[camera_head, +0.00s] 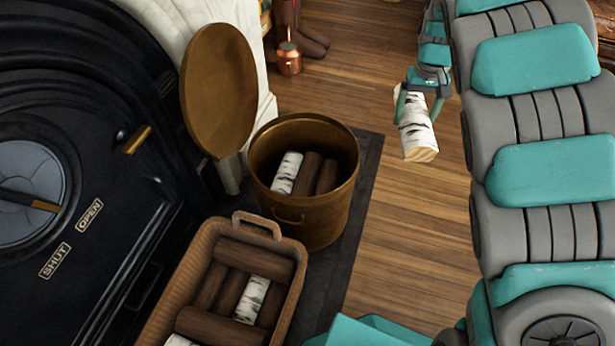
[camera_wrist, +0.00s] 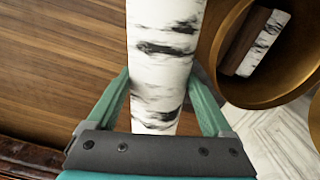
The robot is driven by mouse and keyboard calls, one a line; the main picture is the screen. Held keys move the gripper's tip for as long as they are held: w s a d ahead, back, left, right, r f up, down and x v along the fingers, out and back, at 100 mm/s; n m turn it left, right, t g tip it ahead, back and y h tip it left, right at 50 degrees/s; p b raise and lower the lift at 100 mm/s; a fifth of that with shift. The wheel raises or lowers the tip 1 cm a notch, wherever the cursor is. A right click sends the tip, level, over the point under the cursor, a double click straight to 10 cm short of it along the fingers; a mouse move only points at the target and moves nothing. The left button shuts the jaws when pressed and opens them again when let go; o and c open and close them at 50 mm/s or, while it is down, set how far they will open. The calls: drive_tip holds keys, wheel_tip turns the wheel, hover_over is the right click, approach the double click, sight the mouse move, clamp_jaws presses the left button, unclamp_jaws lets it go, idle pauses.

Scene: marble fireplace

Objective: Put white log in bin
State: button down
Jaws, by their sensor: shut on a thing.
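A white birch log (camera_head: 416,131) with dark bark marks hangs in my gripper (camera_head: 420,92), over the wooden floor to the right of the bin. My gripper is shut on it, with one finger on each side, as the wrist view shows for the log (camera_wrist: 163,62) and the gripper (camera_wrist: 165,105). The log is tilted, its cut end facing down. The brass bin (camera_head: 313,215) stands open and holds one white log (camera_head: 286,173) and brown logs (camera_head: 309,173). In the wrist view the bin (camera_wrist: 207,50) is at the upper right.
The round brass lid (camera_head: 218,90) stands raised at the bin's left. A wicker basket (camera_head: 183,275) with several brown and white logs is in front of the bin. A black stove door (camera_head: 90,230) fills the left. A copper pot (camera_head: 289,58) and boots (camera_head: 312,40) are behind.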

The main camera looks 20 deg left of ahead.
drive_tip(key=s+a+f+n+p, duration=0.1)
drive_tip(key=s+a+n, duration=0.15)
drive_tip(key=a, duration=0.35)
drive_tip(key=s+a+f+n, duration=0.1)
drive_tip(key=s+a, duration=0.2)
drive_tip(key=a, duration=0.4)
drive_tip(key=n+p, duration=0.1)
drive_tip(key=n, duration=0.2)
hover_over(302, 188)
wheel_tip(302, 188, down, 2)
wheel_tip(302, 188, down, 18)
drive_tip(key=shift+s+r+b, duration=0.1)
drive_tip(key=shift+r+b, duration=0.05)
drive_tip(key=shift+b, duration=0.3)
unclamp_jaws()
